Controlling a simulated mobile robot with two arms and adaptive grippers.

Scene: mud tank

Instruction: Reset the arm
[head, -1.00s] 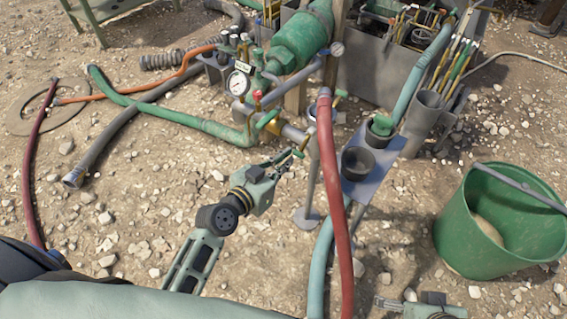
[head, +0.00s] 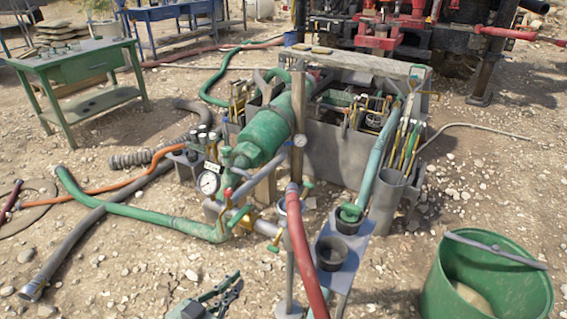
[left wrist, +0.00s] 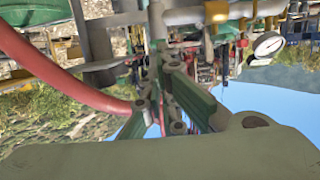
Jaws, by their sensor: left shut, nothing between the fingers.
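My left gripper (head: 236,282) is at the bottom of the head view, low in front of the pump pipework. Its fingers are shut with nothing between them. It is apart from the valve with the green and yellow handle (head: 275,240) above it in the picture. In the left wrist view the gripper's fingers (left wrist: 158,62) point toward pipes, and the picture is upside down. A red hose (left wrist: 55,80) passes to their left there. My right gripper is out of view.
The green pump cylinder (head: 262,138) and pressure gauge (head: 209,183) stand beyond the gripper. A red hose (head: 305,255) and a grey stand (head: 357,250) are to its right. A green bucket (head: 440,285) is at lower right. Gravel left of the gripper is mostly clear.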

